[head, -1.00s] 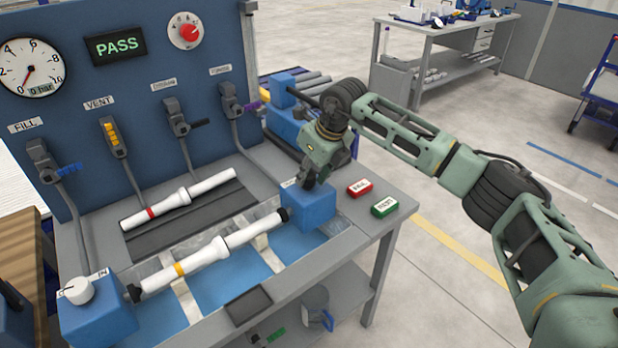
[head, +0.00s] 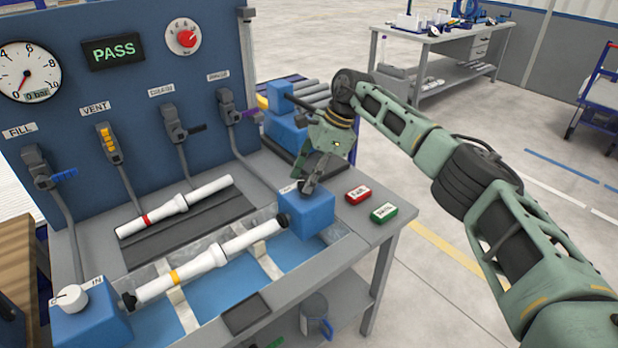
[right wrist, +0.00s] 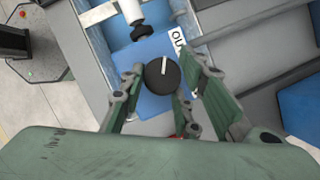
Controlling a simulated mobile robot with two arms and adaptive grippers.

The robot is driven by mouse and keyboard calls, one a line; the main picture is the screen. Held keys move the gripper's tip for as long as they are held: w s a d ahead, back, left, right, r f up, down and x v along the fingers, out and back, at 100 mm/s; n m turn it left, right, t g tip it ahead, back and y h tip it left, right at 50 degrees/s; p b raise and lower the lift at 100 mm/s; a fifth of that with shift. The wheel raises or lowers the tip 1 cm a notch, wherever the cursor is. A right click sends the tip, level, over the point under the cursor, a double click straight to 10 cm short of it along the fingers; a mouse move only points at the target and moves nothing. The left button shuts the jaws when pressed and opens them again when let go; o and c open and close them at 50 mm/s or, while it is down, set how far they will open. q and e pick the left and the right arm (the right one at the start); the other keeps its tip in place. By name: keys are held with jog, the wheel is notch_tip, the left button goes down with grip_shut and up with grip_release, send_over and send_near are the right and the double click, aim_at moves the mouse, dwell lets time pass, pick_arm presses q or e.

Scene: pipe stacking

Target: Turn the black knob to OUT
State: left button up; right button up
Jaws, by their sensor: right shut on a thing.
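The black knob (right wrist: 162,73) sits on the right blue block (head: 306,218). In the right wrist view its white pointer line points up the picture, tilted slightly right; the partly cut-off "OU" label (right wrist: 177,40) lies up and to the right. My right gripper (head: 307,188) comes down over this block with its fingers on both sides of the knob, shut on it. In the head view the gripper hides most of the knob. The left blue block (head: 90,322) carries a white knob (head: 70,297) with an "IN" label. My left gripper is out of view.
A white pipe with a yellow band (head: 205,262) lies between the blue blocks; another with a red band (head: 175,206) lies behind it. Red (head: 358,195) and green (head: 384,213) buttons are right of the block. The display (head: 113,52) reads PASS; the gauge (head: 28,72) reads 0 bar.

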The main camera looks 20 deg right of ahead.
jog(key=shift+s+a+f+n+g, duration=0.15)
jog(key=shift+n+g, duration=0.45)
jog(key=shift+n, duration=0.6)
jog(key=shift+f+n, duration=0.15)
jog(key=shift+n, duration=0.15)
jog(key=o, duration=0.8)
jog(key=shift+c, duration=0.2)
jog(key=shift+o, duration=1.3)
jog(key=shift+r, duration=0.2)
jog(key=shift+r, duration=0.1)
jog(key=shift+r, duration=0.25)
notch_tip(320, 180, up, 9)
jog(key=shift+r, duration=0.15)
